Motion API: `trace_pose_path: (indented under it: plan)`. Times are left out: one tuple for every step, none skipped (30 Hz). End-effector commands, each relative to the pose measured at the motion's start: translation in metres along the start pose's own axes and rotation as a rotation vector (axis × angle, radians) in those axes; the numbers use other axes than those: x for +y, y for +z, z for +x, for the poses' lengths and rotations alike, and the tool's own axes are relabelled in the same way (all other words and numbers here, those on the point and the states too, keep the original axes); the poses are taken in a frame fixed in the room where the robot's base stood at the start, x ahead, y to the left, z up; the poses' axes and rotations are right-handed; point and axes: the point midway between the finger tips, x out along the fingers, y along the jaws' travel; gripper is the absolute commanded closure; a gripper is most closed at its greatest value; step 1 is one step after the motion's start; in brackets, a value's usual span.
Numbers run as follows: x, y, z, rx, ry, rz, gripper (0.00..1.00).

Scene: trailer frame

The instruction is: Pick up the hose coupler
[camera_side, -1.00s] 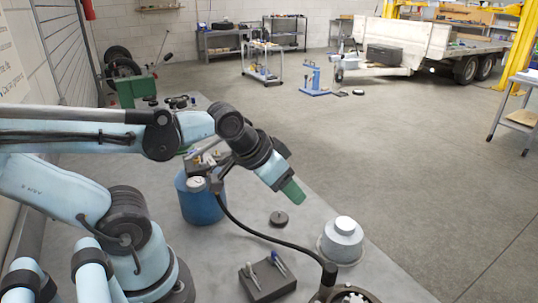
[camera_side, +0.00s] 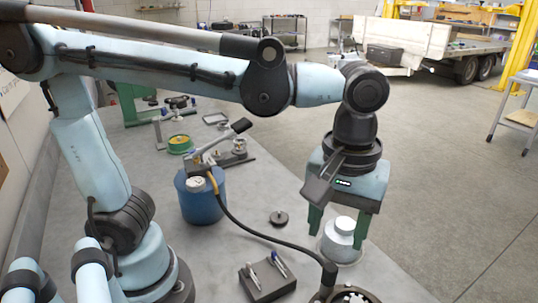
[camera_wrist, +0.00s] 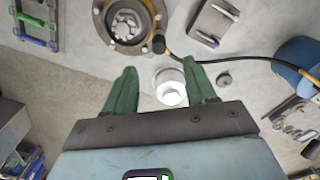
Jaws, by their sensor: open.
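My gripper (camera_side: 337,240) is open and points down, with its two green fingers apart. In the side view the fingers stand on either side of a silver stepped round piece (camera_side: 343,228), at least as seen from there. In the wrist view this piece (camera_wrist: 171,88) shows between the fingers of my gripper (camera_wrist: 160,66), nearer the right one. I cannot tell whether a finger touches it. A black hose (camera_side: 265,235) runs from a brass-coloured end (camera_side: 212,184) by the blue cylinder to a black end piece (camera_side: 329,272). I cannot tell surely which piece is the hose coupler.
The blue cylinder (camera_side: 200,205) stands left on the grey bench. A small dark disc (camera_side: 278,218) lies nearby. A dark block with pens (camera_side: 267,279) and a bolted round hub (camera_side: 346,296) are in front.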

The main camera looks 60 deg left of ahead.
Motion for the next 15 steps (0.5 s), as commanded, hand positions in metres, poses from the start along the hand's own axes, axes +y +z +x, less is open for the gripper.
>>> trace_pose_path:
  plan:
    - [0.0, 0.0, 0.008, 0.0, 0.001, 0.0, 0.44]
    - [0.0, 0.0, 0.013, 0.0, 0.001, 0.0, 0.44]
    - [0.0, -0.001, 0.018, 0.0, 0.001, 0.0, 0.44]
    - [0.0, -0.001, 0.023, 0.001, 0.001, 0.0, 0.44]
    - [0.0, -0.001, 0.026, 0.001, 0.001, 0.001, 0.44]
    - [0.0, -0.001, 0.031, 0.001, 0.002, 0.001, 0.44]
    - [0.0, -0.001, 0.035, 0.001, 0.002, 0.001, 0.44]
    - [0.0, -0.001, 0.037, 0.001, 0.002, 0.001, 0.44]
    - [0.0, -0.001, 0.041, 0.001, 0.002, 0.001, 0.44]
    - [0.0, -0.001, 0.043, 0.001, 0.002, 0.001, 0.44]
    - [0.0, -0.001, 0.044, 0.001, 0.002, 0.001, 0.44]
    - [0.0, -0.001, 0.046, 0.001, 0.002, 0.001, 0.44]
    - [0.0, -0.001, 0.047, 0.001, 0.002, 0.001, 0.44]
    - [0.0, -0.001, 0.048, 0.001, 0.002, 0.001, 0.44]
    - [0.0, -0.001, 0.049, 0.001, 0.002, 0.001, 0.44]
